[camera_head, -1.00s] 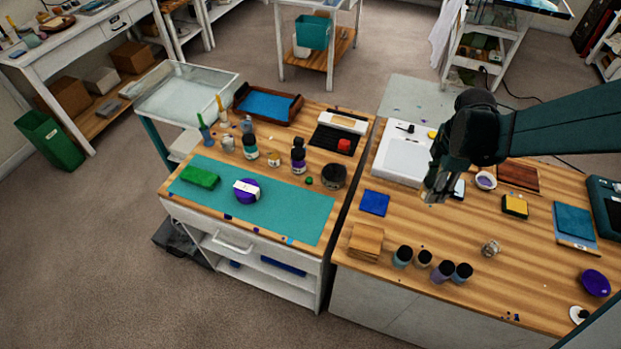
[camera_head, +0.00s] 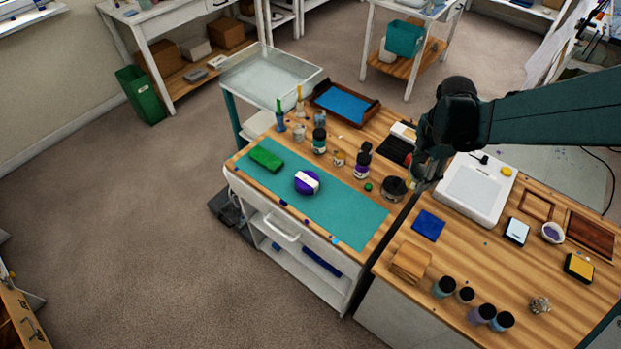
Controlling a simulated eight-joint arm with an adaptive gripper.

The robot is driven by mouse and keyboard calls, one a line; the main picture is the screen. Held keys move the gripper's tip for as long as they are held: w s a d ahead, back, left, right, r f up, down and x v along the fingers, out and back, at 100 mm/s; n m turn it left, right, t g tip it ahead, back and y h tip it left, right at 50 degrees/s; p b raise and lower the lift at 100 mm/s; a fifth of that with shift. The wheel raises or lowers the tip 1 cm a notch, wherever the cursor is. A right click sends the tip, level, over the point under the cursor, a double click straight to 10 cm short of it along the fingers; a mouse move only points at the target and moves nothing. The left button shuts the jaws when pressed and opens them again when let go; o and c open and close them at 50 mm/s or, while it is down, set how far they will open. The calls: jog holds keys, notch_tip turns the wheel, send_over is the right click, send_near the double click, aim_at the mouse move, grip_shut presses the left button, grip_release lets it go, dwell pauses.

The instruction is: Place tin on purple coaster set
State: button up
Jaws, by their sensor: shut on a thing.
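The purple coaster set (camera_head: 307,182) is a round purple stack with a white band across it. It lies on the teal mat (camera_head: 345,208) on the left bench. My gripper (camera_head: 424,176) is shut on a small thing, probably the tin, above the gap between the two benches. The gripper is right of the coaster set and well apart from it. The held thing is small, dark and mostly hidden by the fingers, so its shape is unclear.
A green block (camera_head: 266,159) lies left of the coaster set. Behind it stand several bottles, including a dark one (camera_head: 362,163), and a wide dark jar (camera_head: 394,188). The right bench holds a white device (camera_head: 476,190), a blue square (camera_head: 428,225) and several jars. The mat's front right is clear.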

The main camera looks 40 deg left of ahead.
jog(key=s+a+r+n+p, duration=0.1)
jog(key=s+a+n, duration=0.15)
jog(key=a, duration=0.65)
jog(key=s+a+n, duration=0.2)
jog(key=s+a, duration=0.1)
jog(key=a, duration=0.6)
jog(key=n+p, duration=0.2)
jog(key=n, duration=0.2)
send_over(307, 179)
jog(key=shift+r, duration=0.2)
jog(key=shift+f, duration=0.1)
jog(key=shift+f, duration=3)
jog(key=shift+f, duration=0.1)
jog(key=shift+f, duration=1.8)
jog(key=shift+f, duration=0.2)
